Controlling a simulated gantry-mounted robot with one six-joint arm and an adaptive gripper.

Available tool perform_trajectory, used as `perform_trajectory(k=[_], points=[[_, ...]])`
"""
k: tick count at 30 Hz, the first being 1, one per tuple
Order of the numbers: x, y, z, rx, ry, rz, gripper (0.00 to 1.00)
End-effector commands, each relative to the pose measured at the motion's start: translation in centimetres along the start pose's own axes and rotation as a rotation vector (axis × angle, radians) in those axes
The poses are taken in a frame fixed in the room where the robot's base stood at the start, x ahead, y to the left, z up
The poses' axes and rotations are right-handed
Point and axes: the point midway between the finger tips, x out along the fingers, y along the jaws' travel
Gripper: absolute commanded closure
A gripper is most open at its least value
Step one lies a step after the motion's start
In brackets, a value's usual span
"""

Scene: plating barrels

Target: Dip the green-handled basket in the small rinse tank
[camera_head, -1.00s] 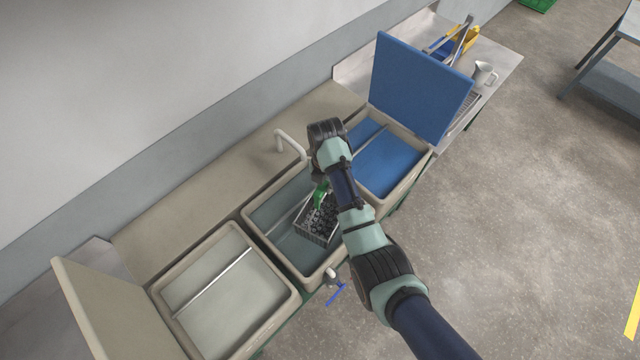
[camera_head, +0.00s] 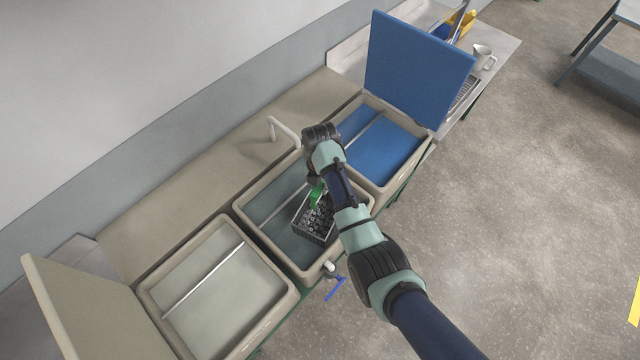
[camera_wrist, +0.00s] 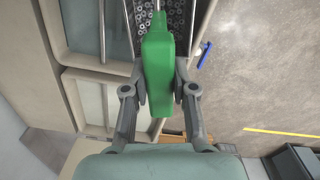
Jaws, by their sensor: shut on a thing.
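The green-handled basket (camera_head: 314,224) is a grey mesh basket full of small dark parts. In the head view it hangs over the middle tank (camera_head: 284,254), which holds dull grey-green liquid and has a white spout (camera_head: 284,128) behind it. My gripper (camera_wrist: 160,92) is shut on the basket's green handle (camera_wrist: 158,62) in the wrist view. In the head view my wrist covers most of the gripper and part of the handle. I cannot tell whether the basket's bottom touches the liquid.
A tank with pale liquid (camera_head: 222,290) and a raised cream lid (camera_head: 85,310) stands at the left. A blue-liquid tank (camera_head: 385,152) with an upright blue lid (camera_head: 415,70) stands at the right. A blue-handled valve (camera_head: 334,288) sticks out in front of the middle tank.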

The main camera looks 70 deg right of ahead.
Motion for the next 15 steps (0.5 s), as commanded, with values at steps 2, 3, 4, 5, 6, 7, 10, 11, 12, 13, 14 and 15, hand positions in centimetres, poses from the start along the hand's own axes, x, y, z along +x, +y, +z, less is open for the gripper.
perform_trajectory(k=[2, 3, 4, 5, 6, 7, 10, 11, 12, 13, 14, 15], points=[[1.3, 0.1, 0.1, 0.0, -0.002, 0.002, 1.0], [1.7, 0.1, 0.1, 0.0, -0.002, 0.002, 1.0], [2.0, 0.1, 0.1, 0.0, -0.002, 0.002, 1.0], [2.3, 0.1, 0.1, 0.0, -0.002, 0.002, 1.0], [2.8, 0.1, 0.1, 0.0, -0.002, 0.002, 1.0], [3.1, 0.1, 0.1, 0.0, -0.002, 0.002, 1.0], [4.1, 0.1, 0.1, 0.0, -0.002, 0.002, 1.0], [4.4, 0.0, 0.1, 0.0, -0.002, 0.002, 1.0], [4.8, 0.0, 0.1, 0.0, -0.002, 0.002, 1.0], [5.2, 0.0, 0.1, 0.0, -0.002, 0.002, 1.0], [5.5, 0.0, 0.1, 0.0, -0.002, 0.002, 1.0], [5.9, 0.0, 0.1, 0.0, -0.002, 0.002, 1.0]])
